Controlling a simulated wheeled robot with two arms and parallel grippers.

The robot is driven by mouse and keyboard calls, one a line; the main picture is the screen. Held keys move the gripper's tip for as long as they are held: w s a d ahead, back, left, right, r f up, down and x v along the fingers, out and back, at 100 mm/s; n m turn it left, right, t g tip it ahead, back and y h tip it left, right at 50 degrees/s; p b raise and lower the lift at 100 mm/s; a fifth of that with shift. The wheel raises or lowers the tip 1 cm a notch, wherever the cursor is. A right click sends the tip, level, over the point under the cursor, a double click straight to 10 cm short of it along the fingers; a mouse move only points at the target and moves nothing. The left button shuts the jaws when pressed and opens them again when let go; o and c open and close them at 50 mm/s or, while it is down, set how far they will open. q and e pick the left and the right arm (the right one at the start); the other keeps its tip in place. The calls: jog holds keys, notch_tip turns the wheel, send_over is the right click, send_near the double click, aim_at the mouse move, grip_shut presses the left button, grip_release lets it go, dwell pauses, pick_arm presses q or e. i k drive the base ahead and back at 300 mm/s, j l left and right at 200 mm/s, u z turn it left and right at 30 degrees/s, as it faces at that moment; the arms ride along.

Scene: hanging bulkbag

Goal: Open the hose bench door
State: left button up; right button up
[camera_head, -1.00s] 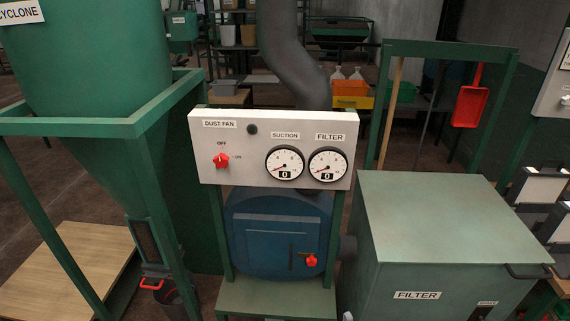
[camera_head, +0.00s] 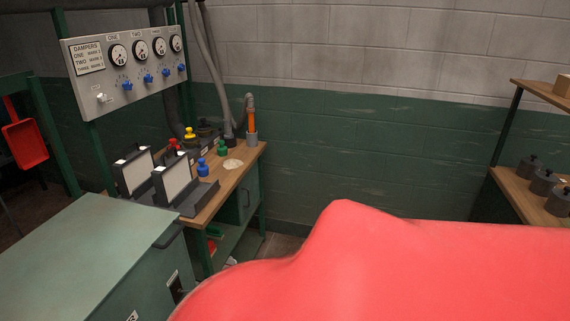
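The hose bench (camera_head: 214,200) stands against the wall left of the middle, with a wooden top and a green frame. A grey hose (camera_head: 203,70) comes down to its far end, beside an orange-and-grey upright piece (camera_head: 252,125). A small green door panel (camera_head: 247,202) with a dark handle shows under the top at the bench's right end. It looks shut, seen at a steep angle. Neither of my grippers is in view.
A large smooth red shape (camera_head: 400,265) fills the lower right, very close; I cannot tell what it is. The green filter box (camera_head: 85,255) stands at lower left, near the bench. A damper panel (camera_head: 125,65) hangs above. A shelf with dark weights (camera_head: 530,195) is at right.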

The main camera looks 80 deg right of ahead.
aim_at(248, 189)
jog(key=l+z, duration=0.1)
jog(key=z, duration=2.3)
jog(key=i+l+u, duration=0.1)
jog(key=i+l, duration=0.25)
jog(key=i, duration=0.35)
jog(key=i+l+u, duration=0.1)
jog(key=i+l, duration=0.35)
jog(key=i, duration=0.25)
jog(key=i+l+u, duration=0.1)
jog(key=i+l, duration=0.4)
jog(key=i, duration=0.2)
jog(key=i+l+u, duration=0.1)
jog(key=i+l, duration=0.4)
jog(key=i, duration=0.15)
